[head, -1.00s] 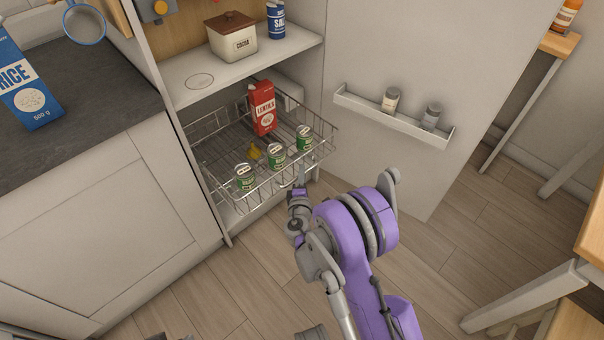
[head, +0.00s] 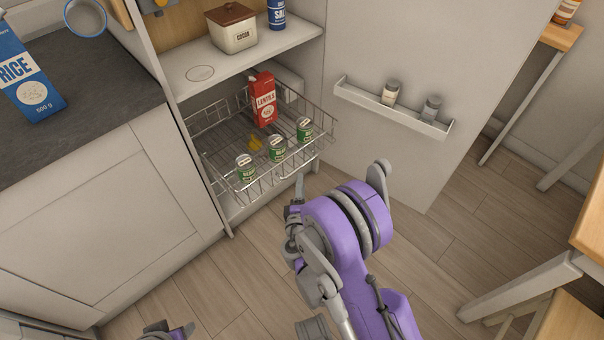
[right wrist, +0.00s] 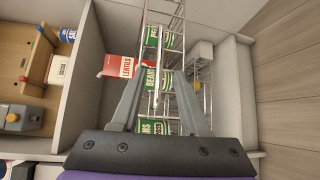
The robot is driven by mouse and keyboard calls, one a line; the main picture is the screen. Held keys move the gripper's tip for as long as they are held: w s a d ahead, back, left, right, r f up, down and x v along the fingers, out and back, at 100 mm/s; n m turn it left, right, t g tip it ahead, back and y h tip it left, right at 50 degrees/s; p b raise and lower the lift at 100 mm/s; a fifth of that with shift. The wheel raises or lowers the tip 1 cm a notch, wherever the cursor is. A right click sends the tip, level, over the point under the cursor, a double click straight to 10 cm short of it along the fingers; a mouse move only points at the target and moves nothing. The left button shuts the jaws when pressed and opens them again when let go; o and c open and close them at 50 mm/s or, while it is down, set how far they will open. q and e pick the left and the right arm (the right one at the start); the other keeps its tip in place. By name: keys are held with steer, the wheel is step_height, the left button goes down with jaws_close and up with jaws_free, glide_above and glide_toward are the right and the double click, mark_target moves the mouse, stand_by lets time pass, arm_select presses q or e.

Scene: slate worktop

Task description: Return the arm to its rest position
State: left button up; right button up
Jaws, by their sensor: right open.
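In the head view the green cans (head: 278,149) stand along the basket's front, with the lentils carton (head: 264,100) behind. Part of my left arm shows at the bottom edge; its gripper is not visible.
A tall cabinet door (head: 400,50) stands open on the right, with a small rack (head: 390,112) holding two jars. A cocoa tin (head: 232,28) stands on the shelf above the basket. A rice box (head: 25,75) is on the dark worktop (head: 110,75). The floor before the cabinet is clear.

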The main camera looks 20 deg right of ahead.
steer(key=shift+v, duration=0.9)
steer(key=s+d+r+m+g, duration=0.5)
steer(key=s+r+m+g, duration=0.1)
steer(key=s+m, duration=0.2)
steer(key=s+a+r+m+g+y, duration=0.1)
steer(key=s+a+m+g+y, duration=0.2)
steer(key=s, duration=0.6)
steer(key=s+a+m+g+y, duration=0.1)
steer(key=s+a+m+y, duration=0.25)
steer(key=s, duration=0.55)
arm_select(q)
step_height(320, 180, up, 25)
steer(key=w+t+p, duration=0.1)
steer(key=p, duration=2.1)
arm_select(e)
step_height(320, 180, up, 25)
steer(key=a, duration=0.1)
steer(key=shift+w+a+r+t+y, duration=0.2)
steer(key=shift+w+r+t+y, duration=0.05)
steer(key=shift+w+t+y, duration=0.1)
